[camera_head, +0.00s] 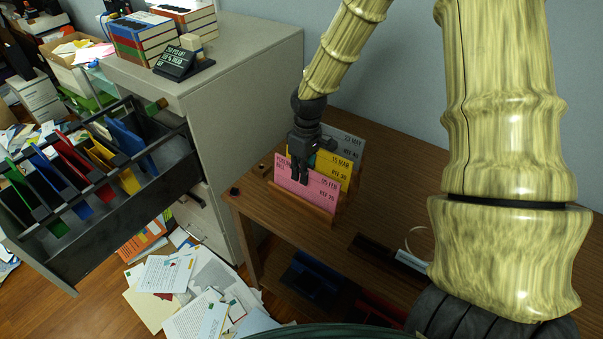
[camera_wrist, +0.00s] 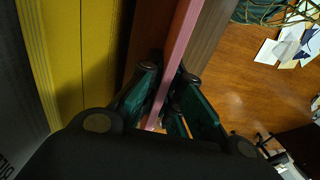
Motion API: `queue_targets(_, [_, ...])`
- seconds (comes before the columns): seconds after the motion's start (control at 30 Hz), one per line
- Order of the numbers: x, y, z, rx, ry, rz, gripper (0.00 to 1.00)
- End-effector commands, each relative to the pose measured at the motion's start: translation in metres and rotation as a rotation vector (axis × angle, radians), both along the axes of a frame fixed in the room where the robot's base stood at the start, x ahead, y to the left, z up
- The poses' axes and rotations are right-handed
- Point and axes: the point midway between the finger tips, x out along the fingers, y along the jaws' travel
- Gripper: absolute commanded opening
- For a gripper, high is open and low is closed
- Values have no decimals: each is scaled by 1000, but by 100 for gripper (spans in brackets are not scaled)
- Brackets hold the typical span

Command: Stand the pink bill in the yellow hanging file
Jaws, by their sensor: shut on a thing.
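The pink bill (camera_head: 307,191) stands upright in the front slot of a wooden rack, with a yellow bill and a grey bill behind it. My gripper (camera_head: 300,172) is over its upper left part, shut on it. In the wrist view the pink bill (camera_wrist: 178,50) runs edge-on between the fingers of my gripper (camera_wrist: 166,98). The yellow hanging file (camera_head: 124,179) hangs in the open cabinet drawer at the left, near the blue file at the drawer's right end. The pink bill's lower edge is hidden by the rack's front.
The wooden rack (camera_head: 300,209) stands on a brown desk (camera_head: 385,180). The open drawer (camera_head: 95,228) juts out left of the desk and also holds green, blue and red files. The grey cabinet (camera_head: 235,95) stands between drawer and rack. Papers (camera_head: 185,290) litter the floor.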

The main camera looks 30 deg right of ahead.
Motion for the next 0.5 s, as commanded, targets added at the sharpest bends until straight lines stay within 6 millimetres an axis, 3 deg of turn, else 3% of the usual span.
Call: queue_targets(0.5, [0, 0, 16, 0, 0, 0, 0])
